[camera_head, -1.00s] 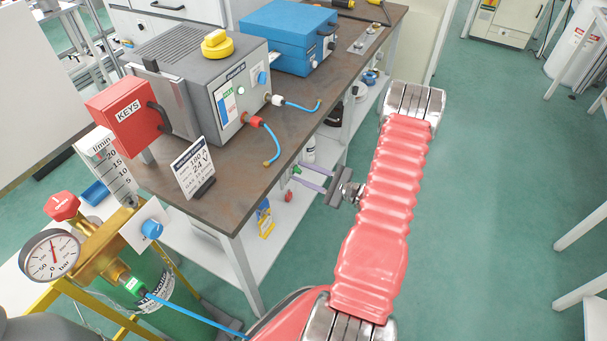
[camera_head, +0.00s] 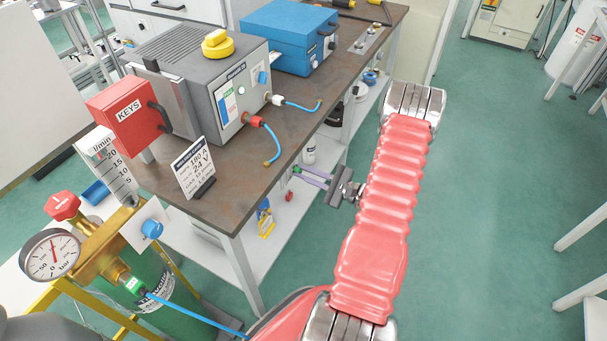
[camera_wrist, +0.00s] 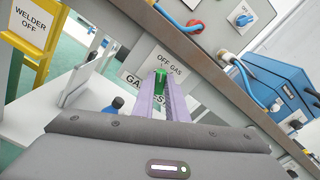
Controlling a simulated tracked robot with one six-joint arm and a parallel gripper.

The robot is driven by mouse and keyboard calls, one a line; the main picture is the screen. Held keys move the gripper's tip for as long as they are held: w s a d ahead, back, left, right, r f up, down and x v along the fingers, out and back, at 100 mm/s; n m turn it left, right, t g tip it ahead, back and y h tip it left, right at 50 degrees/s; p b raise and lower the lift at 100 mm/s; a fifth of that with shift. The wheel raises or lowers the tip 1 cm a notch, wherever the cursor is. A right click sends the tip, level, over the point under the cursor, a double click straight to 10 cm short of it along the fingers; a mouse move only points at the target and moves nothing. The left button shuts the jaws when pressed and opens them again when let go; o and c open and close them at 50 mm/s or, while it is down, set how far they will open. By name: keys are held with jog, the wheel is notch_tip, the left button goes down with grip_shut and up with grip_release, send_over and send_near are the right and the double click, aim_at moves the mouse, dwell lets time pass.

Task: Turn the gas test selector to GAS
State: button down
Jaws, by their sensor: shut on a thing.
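The gas test selector is a small green knob (camera_wrist: 158,68) below the bench edge in the wrist view. A white plate (camera_wrist: 166,60) behind it reads "OFF" on the left and "GAS" on the right. A second label (camera_wrist: 134,79), partly covered by my fingers, shows "GA" and "ST". My gripper (camera_wrist: 160,80) has purple fingers and is shut on the green knob. In the head view my gripper (camera_head: 297,174) reaches left to the bench's underside side, and the knob is tiny there. My fingers hide much of the knob, so I cannot tell which mark it points to.
The bench top (camera_head: 255,165) overhangs close to my gripper. The grey welder (camera_head: 215,85), red KEYS box (camera_head: 125,112) and blue case (camera_head: 288,36) stand on it.

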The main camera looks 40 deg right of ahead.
jog(key=shift+a, duration=0.1)
jog(key=m, duration=0.6)
jog(key=shift+f, duration=0.1)
jog(key=m, duration=0.5)
jog(key=shift+d+m, duration=0.2)
jog(key=shift+m, duration=0.2)
dwell(0.3)
jog(key=c, duration=1.8)
grip_release()
jog(key=shift+d, duration=0.1)
jog(key=shift+o, duration=0.2)
